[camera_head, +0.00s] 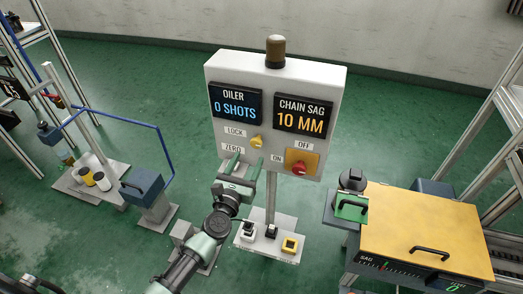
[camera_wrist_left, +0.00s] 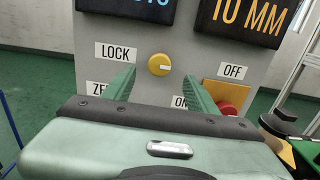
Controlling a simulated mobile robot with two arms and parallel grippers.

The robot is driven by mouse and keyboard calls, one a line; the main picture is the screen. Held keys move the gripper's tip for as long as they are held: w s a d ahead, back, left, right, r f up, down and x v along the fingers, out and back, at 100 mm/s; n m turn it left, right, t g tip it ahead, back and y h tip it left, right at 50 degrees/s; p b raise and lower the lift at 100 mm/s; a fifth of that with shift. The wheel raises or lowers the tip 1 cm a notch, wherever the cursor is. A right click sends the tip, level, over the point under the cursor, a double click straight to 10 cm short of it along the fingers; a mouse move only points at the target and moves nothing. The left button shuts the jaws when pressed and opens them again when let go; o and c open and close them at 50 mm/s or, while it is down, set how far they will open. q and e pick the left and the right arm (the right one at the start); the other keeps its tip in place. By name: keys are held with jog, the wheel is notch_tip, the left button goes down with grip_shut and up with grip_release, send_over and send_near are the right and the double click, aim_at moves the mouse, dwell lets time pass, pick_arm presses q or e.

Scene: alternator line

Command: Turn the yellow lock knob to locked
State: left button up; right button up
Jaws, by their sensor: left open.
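The yellow lock knob (camera_head: 257,142) is on the front of the white panel (camera_head: 222,70), right of the LOCK label (camera_head: 236,132) and above the ZERO label (camera_head: 232,149). In the left wrist view, the knob (camera_wrist_left: 159,65) shows a pale pointer mark toward the right. My left gripper (camera_head: 244,161) is open, in front of the panel and just below the knob. In the left wrist view, its two green fingers (camera_wrist_left: 158,80) stand apart on either side, below the knob, with nothing between them. My right gripper is not in view.
A red knob (camera_head: 299,168) on a yellow plate, with ON and OFF labels, sits to the right. Two displays (camera_head: 235,103) read 0 SHOTS and 10 MM. Below is a base with small buttons (camera_head: 290,244).

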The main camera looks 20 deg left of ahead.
aim_at(255, 145)
pick_arm(q)
jog(key=w, duration=0.5)
jog(key=shift+w+f, duration=0.1)
jog(key=shift+w, duration=0.7)
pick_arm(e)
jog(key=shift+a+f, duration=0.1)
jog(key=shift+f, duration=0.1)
pick_arm(q)
grip_shut()
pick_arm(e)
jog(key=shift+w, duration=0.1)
